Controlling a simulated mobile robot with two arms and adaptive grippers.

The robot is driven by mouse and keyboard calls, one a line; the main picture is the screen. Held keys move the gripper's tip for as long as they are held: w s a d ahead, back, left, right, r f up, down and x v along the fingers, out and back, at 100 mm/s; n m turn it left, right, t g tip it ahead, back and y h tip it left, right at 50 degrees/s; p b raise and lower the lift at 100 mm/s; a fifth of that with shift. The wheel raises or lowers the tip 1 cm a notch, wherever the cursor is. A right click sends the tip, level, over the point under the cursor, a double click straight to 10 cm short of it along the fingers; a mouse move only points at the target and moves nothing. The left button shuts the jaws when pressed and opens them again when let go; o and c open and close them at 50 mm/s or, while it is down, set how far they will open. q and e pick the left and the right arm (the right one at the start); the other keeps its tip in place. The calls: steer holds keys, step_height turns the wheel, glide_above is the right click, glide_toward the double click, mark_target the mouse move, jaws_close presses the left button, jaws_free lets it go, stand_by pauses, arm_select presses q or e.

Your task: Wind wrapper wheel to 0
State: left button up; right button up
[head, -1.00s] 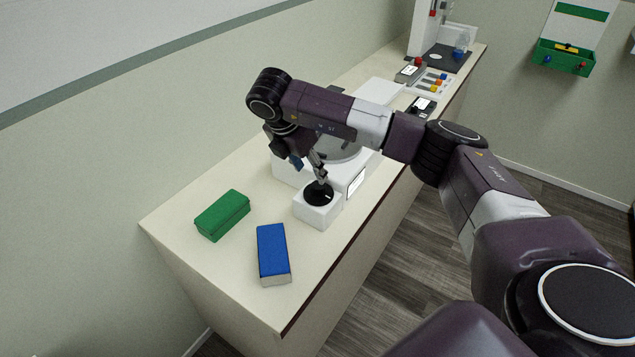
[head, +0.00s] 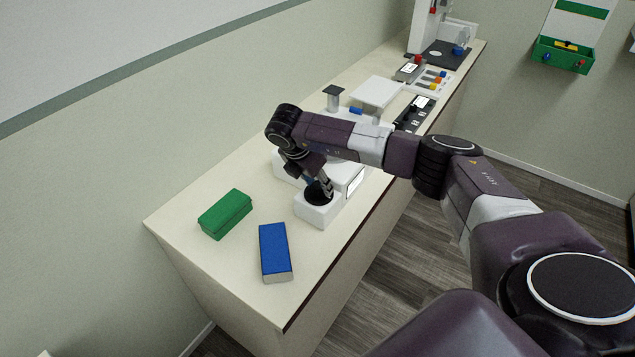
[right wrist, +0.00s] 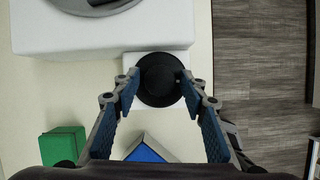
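The wrapper wheel (head: 316,194) is a black round disc on top of a small white block (head: 312,211) at the front of a white machine. It also shows in the right wrist view (right wrist: 160,80), near the upper middle. No number on the wheel is readable. My right gripper (head: 325,188) is just over the wheel, pointing down. In the right wrist view, its fingers (right wrist: 157,88) are spread, with one tip at each side of the wheel's rim. I cannot tell whether they touch it. My left gripper is not in view.
A green block (head: 225,214) and a blue block (head: 275,252) lie on the counter (head: 220,277) in front. The white machine (head: 354,182) stands behind the wheel, partly hidden by my right arm. Other devices (head: 416,112) stand farther back.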

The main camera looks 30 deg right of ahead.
steer(key=c, duration=0.8)
steer(key=shift+c, duration=0.2)
